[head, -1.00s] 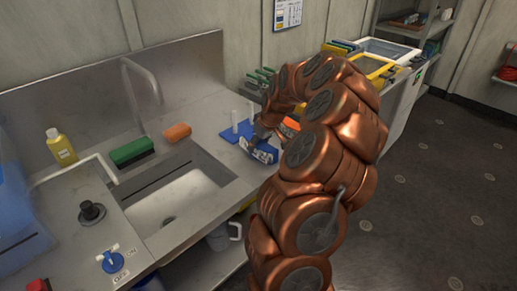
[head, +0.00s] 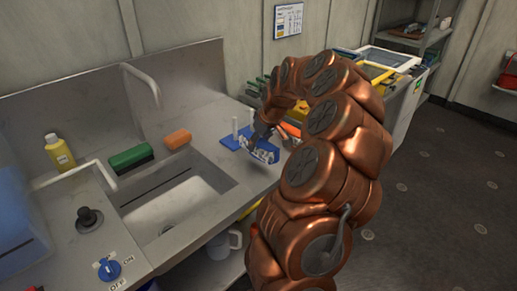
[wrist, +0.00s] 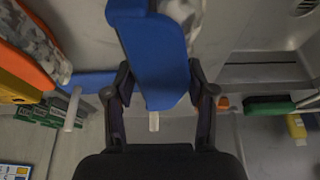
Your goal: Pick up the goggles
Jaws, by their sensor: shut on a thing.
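The goggles (wrist: 152,55) look blue, with a grey mottled part beyond, in the wrist view. They sit between the two fingers of my gripper (wrist: 162,85), which is shut on them. In the head view my gripper (head: 262,138) is at the right of the counter, and the goggles (head: 264,155) show as a small blue and whitish-grey shape below it. They are at the near side of a blue board (head: 231,141) with white pegs. Whether they touch the board or counter I cannot tell. My arm hides part of this area.
An orange sponge (head: 177,138), a green brush (head: 131,158) and a yellow bottle (head: 60,153) stand around the sink (head: 178,207). An orange item (head: 291,129) lies just beyond my gripper. Yellow and white bins (head: 388,58) stand farther right. Floor at right is open.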

